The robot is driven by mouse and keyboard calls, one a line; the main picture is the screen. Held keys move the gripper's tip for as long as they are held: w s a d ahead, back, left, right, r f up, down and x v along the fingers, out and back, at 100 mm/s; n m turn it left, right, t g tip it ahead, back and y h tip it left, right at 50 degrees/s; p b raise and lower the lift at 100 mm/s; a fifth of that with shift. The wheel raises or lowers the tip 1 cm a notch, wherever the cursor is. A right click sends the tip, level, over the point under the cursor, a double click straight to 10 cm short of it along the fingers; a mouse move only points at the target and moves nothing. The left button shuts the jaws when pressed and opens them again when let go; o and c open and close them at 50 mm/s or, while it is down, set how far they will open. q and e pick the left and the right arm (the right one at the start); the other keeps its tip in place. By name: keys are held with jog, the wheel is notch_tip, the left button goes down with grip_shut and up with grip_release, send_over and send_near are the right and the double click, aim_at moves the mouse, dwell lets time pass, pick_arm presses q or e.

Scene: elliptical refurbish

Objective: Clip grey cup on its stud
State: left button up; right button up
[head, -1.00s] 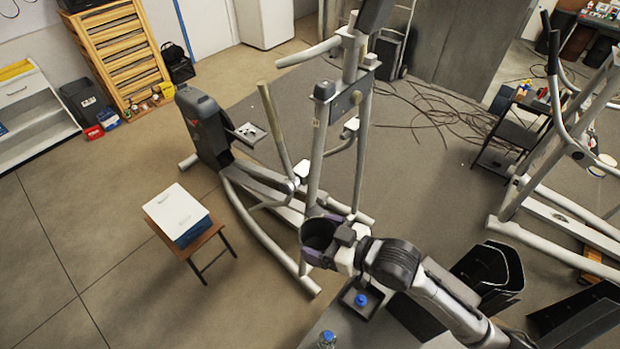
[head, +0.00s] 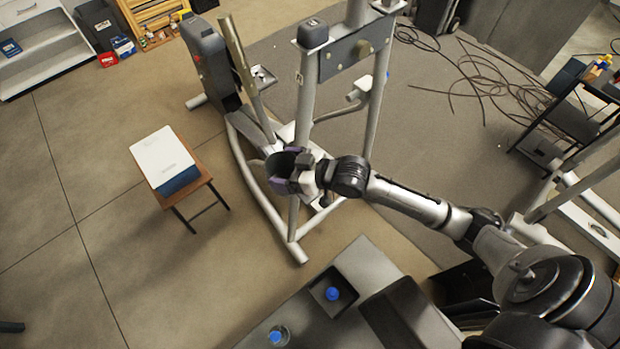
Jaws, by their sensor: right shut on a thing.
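The grey cup (head: 281,161) is a dark, open-topped cup near the middle of the head view. My right gripper (head: 288,180) is shut on it, and its purple-toned fingers lie along the cup's near side. The cup is held in front of the lower frame of the elliptical machine (head: 304,95). I cannot tell whether it touches the frame. My left gripper is not in view.
A small wooden table (head: 198,182) with a white-topped blue box (head: 162,158) stands left. A grey bench (head: 305,325) at the bottom holds a black tray (head: 318,285) with a blue-topped item and a bottle (head: 279,335). Cables (head: 480,80) lie behind.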

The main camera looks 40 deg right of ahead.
pick_arm(q)
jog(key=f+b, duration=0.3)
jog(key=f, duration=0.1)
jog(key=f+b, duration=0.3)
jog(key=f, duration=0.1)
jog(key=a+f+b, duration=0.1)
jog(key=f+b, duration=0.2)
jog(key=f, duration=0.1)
jog(key=shift+b, duration=0.3)
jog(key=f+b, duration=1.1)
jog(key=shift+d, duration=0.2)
pick_arm(e)
jog(key=w+d+f, duration=0.2)
jog(key=d+f, duration=0.2)
jog(key=f, duration=0.5)
jog(key=w+d+f+m+h, duration=0.1)
jog(key=d+f, duration=0.4)
jog(key=f, duration=0.5)
jog(key=w+d+f+t+h, duration=0.1)
jog(key=w+d+f, duration=0.2)
jog(key=f, duration=0.6)
jog(key=shift+w+d+f+m, duration=0.3)
jog(key=shift+w+d+f, duration=0.1)
jog(key=shift+d, duration=0.4)
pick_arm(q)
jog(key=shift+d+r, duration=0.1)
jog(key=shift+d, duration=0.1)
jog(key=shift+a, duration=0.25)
